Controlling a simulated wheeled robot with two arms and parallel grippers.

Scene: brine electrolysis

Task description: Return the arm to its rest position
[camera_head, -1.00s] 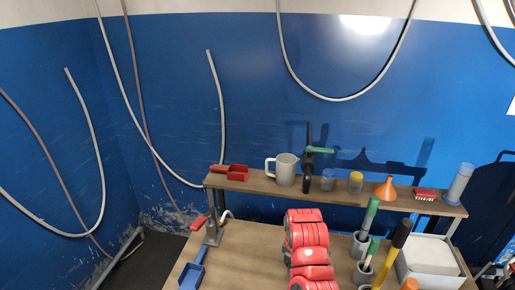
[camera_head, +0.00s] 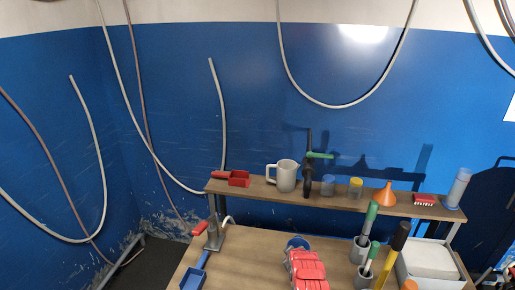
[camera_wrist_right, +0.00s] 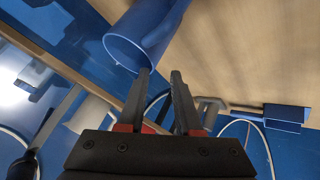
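My right arm, with red and white links, comes up from the bottom middle of the head view. Its gripper is hidden there behind the links. In the right wrist view my right gripper (camera_wrist_right: 161,74) has its two dark fingers apart with nothing between them. A blue cup (camera_wrist_right: 150,38) is just beyond the fingertips, its round mouth facing the camera; I cannot tell whether a finger touches it. The cup also shows in the head view (camera_head: 297,242), partly behind my arm. My left gripper is not in view.
The wooden table (camera_head: 250,250) carries a clamp stand (camera_head: 213,236) and blue tray (camera_head: 193,278) at left, and grey holders with handled tools (camera_head: 362,245) and a white box (camera_head: 430,258) at right. A shelf (camera_head: 335,198) behind holds a mug (camera_head: 284,175), jars and an orange funnel (camera_head: 386,195).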

